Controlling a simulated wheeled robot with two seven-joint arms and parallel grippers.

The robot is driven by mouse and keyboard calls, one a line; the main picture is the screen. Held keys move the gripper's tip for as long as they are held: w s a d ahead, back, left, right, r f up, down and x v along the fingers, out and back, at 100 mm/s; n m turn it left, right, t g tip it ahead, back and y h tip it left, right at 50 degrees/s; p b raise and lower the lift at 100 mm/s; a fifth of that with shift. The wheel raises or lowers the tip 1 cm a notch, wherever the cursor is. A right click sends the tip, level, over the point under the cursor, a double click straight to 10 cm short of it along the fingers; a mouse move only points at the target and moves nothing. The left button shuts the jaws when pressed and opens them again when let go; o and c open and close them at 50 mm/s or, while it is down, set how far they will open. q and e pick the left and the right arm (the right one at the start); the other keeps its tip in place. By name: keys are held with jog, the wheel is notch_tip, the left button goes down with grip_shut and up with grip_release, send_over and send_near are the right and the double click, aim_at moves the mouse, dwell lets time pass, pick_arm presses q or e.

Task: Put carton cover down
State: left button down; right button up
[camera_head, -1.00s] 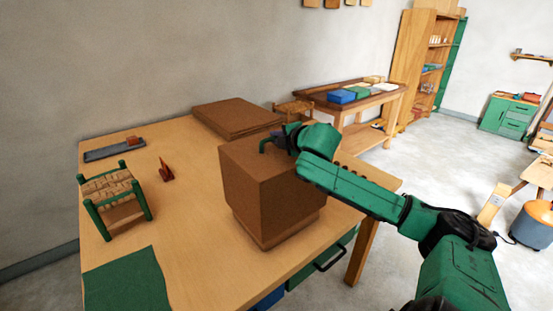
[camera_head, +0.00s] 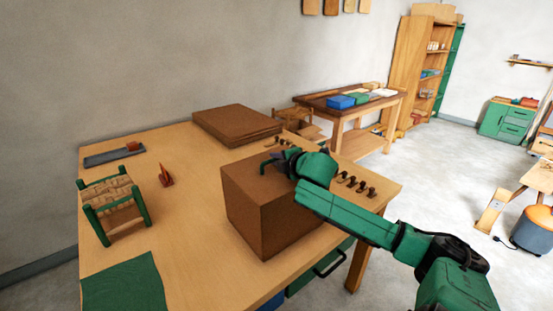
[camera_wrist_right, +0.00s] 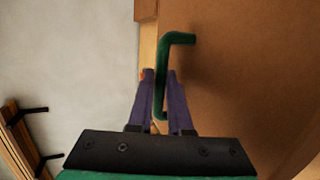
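The carton cover (camera_head: 262,208) is a brown box shape with a green handle on its top. It stands upright near the table's right front edge, and its lower edge appears to be at the table top. My right gripper (camera_head: 277,158) is over the cover's top at the handle. In the right wrist view the two purple fingers (camera_wrist_right: 160,88) are on either side of the green handle (camera_wrist_right: 163,62), closed on it. The cover's brown top (camera_wrist_right: 245,75) fills the right of that view. Anything under the cover is hidden. My left gripper is out of view.
The wooden table (camera_head: 195,215) carries a flat brown stack (camera_head: 237,122), a small woven seat (camera_head: 112,205), a grey tray (camera_head: 112,155), a reddish-brown piece (camera_head: 165,174) and a green mat (camera_head: 125,285). Several dark pegs (camera_head: 358,185) stand right of the cover. The table's middle is clear.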

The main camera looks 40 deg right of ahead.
jog(key=o, duration=0.4)
jog(key=shift+r, duration=0.2)
jog(key=shift+r, duration=0.4)
jog(key=shift+s+r, duration=0.1)
jog(key=shift+s, duration=0.4)
jog(key=b+v, duration=0.1)
jog(key=v, duration=1)
jog(key=shift+a+r, duration=0.1)
jog(key=shift+r, duration=0.05)
